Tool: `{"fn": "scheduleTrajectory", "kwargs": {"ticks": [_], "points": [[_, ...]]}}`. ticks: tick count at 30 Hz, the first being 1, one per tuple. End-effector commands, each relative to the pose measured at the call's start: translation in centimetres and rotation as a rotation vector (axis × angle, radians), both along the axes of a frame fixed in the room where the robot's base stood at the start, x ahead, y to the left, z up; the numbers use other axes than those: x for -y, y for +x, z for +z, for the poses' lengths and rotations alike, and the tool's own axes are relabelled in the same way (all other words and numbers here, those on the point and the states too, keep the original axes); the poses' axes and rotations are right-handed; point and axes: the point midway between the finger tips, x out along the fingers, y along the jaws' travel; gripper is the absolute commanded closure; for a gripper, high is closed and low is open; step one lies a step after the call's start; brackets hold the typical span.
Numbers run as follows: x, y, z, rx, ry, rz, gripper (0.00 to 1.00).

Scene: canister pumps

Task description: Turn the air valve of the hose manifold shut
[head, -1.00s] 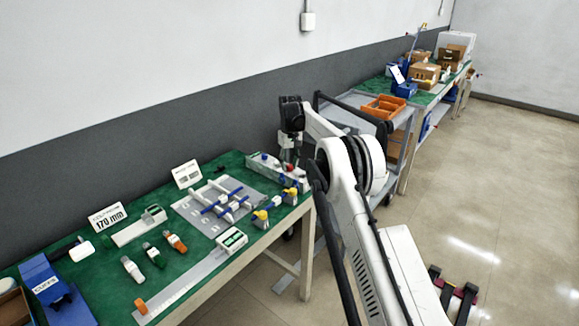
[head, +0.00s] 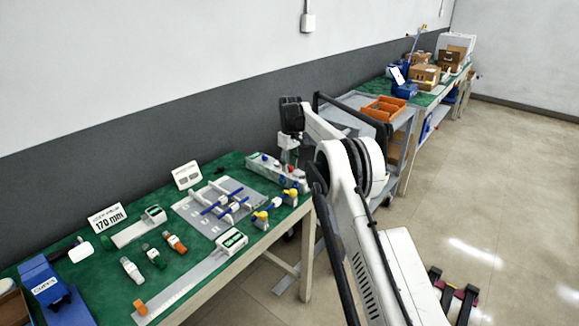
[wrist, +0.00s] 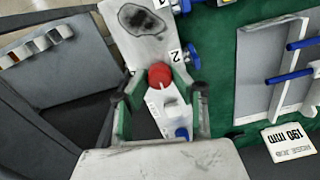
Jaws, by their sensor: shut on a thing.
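The hose manifold (head: 284,177) is a long pale block with coloured knobs at the back right of the green table. In the wrist view its pale top (wrist: 140,50) has a dark-marked patch and a "2" label. A round red knob (wrist: 160,75) sits between the fingertips of my gripper (wrist: 158,84), which is shut on it. I take this knob for the air valve. Blue knobs (wrist: 191,55) stick out at the manifold's right side. In the head view my gripper (head: 288,158) reaches down over the manifold, and its fingertips are hard to make out.
A grey plate with blue-handled fittings (head: 225,205) lies left of the manifold. Yellow-topped fittings (head: 261,219) stand near the front edge. A cart with an orange tray (head: 384,108) stands behind my arm.

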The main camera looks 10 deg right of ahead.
Motion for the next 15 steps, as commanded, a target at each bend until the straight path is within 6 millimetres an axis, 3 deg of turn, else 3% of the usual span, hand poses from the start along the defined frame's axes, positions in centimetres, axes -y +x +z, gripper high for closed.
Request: {"fn": "scheduleTrajectory", "kwargs": {"ticks": [2,3,6,15], "points": [[0.01,0.03,0.06,0.001,0.000,0.000,1.00],[0.01,0.03,0.06,0.001,0.000,0.000,0.73],[0.01,0.02,0.05,0.001,0.001,0.000,0.60],[0.01,0.01,0.13,0.000,0.000,-0.001,0.58]]}}
